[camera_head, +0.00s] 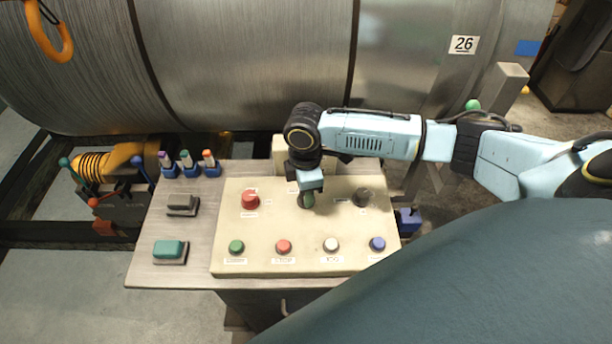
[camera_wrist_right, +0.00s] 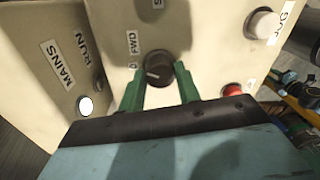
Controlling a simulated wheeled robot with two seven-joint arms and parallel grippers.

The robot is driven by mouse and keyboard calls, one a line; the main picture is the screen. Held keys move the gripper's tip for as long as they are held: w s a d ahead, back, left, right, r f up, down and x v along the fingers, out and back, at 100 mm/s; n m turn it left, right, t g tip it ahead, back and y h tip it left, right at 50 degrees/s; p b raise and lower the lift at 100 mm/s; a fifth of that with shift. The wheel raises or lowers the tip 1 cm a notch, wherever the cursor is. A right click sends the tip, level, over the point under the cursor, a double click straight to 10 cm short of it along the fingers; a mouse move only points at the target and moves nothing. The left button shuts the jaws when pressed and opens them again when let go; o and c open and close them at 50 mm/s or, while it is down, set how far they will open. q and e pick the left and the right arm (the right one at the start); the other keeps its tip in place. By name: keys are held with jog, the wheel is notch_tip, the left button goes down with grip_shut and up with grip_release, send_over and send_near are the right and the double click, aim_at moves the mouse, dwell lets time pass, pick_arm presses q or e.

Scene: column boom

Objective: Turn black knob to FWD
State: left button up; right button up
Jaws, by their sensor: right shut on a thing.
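The black knob (camera_wrist_right: 158,68) sits between the two green fingers of my right gripper (camera_wrist_right: 160,90) in the right wrist view, and the gripper is shut on it. The knob's white mark points toward the left of that view. A FWD label (camera_wrist_right: 132,43) is up and left of the knob. In the head view my right gripper (camera_head: 308,200) reaches down onto the middle knob of the cream control panel (camera_head: 228,215) and hides most of it. My left gripper is not in view.
A red knob (camera_head: 250,200) and another dark knob (camera_head: 363,197) flank the gripper. A row of green, red, white and blue buttons runs along the panel front. A large metal cylinder (camera_head: 250,60) is behind.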

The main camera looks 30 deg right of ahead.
jog(key=m+p, duration=0.3)
jog(key=p, duration=0.1)
jog(key=shift+r, duration=0.2)
jog(key=shift+f+m+p, duration=0.15)
jog(key=shift+m+p, duration=0.75)
jog(key=shift+p, duration=0.2)
jog(key=o, duration=1)
jog(key=r, duration=1.3)
jog(key=shift+w+d+r, duration=0.15)
jog(key=shift+d, duration=0.05)
